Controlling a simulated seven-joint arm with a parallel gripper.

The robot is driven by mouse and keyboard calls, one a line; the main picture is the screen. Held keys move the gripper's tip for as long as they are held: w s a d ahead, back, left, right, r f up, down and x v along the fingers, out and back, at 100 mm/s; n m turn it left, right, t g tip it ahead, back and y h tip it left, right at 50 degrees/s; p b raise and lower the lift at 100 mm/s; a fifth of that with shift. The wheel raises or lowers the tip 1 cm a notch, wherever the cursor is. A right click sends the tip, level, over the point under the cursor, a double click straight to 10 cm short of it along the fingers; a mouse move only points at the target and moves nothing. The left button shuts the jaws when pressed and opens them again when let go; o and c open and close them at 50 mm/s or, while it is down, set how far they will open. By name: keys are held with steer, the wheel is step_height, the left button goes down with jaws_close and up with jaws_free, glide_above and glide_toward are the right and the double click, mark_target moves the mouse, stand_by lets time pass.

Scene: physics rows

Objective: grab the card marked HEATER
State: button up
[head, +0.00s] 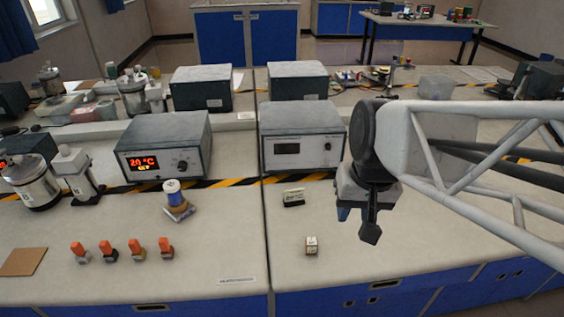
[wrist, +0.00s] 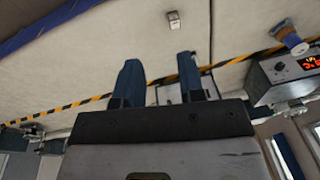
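I cannot read the word HEATER on anything in view. A small dark piece with a pale lettered face (head: 293,197) stands on the right bench section, in front of the grey meter. A small pale block with dark marks on top (head: 311,245) lies nearer the bench's front edge; it also shows at the top of the wrist view (wrist: 173,21). A flat white label strip (head: 237,280) lies at the front edge of the left section. My gripper (head: 358,222) is above the bench, right of these pieces. In the wrist view its blue fingers (wrist: 160,82) are apart, with nothing held.
A grey meter (head: 301,152) and a box with a red display (head: 163,162) stand behind the striped tape. A blue-and-white spool (head: 174,196) and several orange-topped pieces (head: 136,249) are on the left section. Bench around the pale block is clear.

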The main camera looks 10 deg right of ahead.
steer(key=w+a+f+m+g+y, duration=0.1)
steer(key=w+f+m+g+y, duration=0.25)
steer(key=w, duration=0.65)
steer(key=m+y, duration=0.9)
steer(key=m, duration=0.3)
glide_toward(295, 190)
steer(key=shift+x, duration=1.25)
steer(key=shift+f, duration=0.15)
steer(key=shift+n+x, duration=0.25)
steer(key=shift+x, duration=0.95)
steer(key=shift+a, duration=0.1)
steer(key=shift+x, duration=2.55)
steer(key=shift+w, duration=0.1)
jaws_close()
